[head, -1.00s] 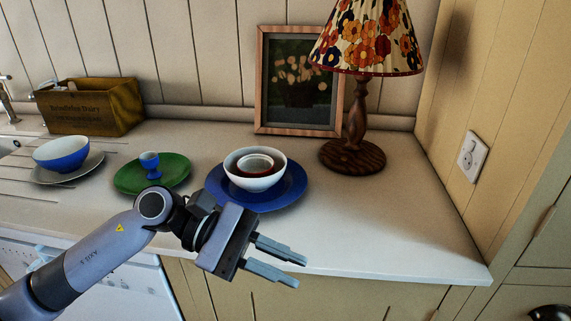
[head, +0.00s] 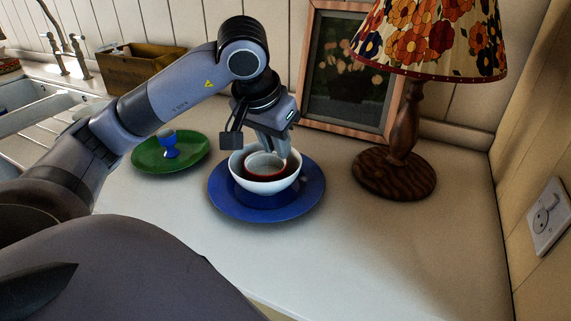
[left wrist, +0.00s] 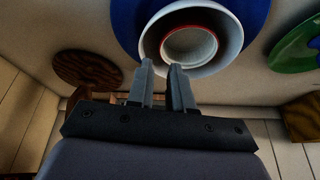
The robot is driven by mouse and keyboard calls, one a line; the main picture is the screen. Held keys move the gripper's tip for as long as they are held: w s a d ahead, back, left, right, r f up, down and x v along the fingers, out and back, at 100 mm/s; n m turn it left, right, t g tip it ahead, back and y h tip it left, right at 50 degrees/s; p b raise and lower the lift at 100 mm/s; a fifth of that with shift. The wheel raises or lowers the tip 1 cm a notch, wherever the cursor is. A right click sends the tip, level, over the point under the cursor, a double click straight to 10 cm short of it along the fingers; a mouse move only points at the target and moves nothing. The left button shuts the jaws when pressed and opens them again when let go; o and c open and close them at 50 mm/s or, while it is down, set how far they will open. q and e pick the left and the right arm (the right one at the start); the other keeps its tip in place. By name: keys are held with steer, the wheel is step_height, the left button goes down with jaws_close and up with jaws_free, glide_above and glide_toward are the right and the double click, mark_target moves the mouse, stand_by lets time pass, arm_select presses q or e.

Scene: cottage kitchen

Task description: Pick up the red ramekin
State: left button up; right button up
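The red ramekin (head: 265,164), red-rimmed with a pale inside, sits inside a white and blue bowl (head: 262,187). The bowl stands on a blue plate (head: 225,198) on the counter. My left gripper (head: 284,150) points down at the far right side of the ramekin. In the left wrist view its two fingers (left wrist: 163,65) are apart, with a gap between them, at the near edge of the ramekin (left wrist: 190,45) and the bowl's rim (left wrist: 230,50). I cannot tell whether they touch either one. My right gripper is out of view.
A green plate (head: 145,158) with a blue egg cup (head: 168,142) is to the left. A lamp (head: 398,174) and a framed picture (head: 347,85) stand close behind and right. A wooden box (head: 140,72) is at the back left. The front right counter is clear.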

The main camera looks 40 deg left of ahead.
mark_target(279, 166)
arm_select(q)
steer(key=shift+s+x, duration=0.2)
steer(key=shift+x, duration=3.35)
steer(key=shift+s+a, duration=0.1)
steer(key=shift+s, duration=0.05)
jaws_close()
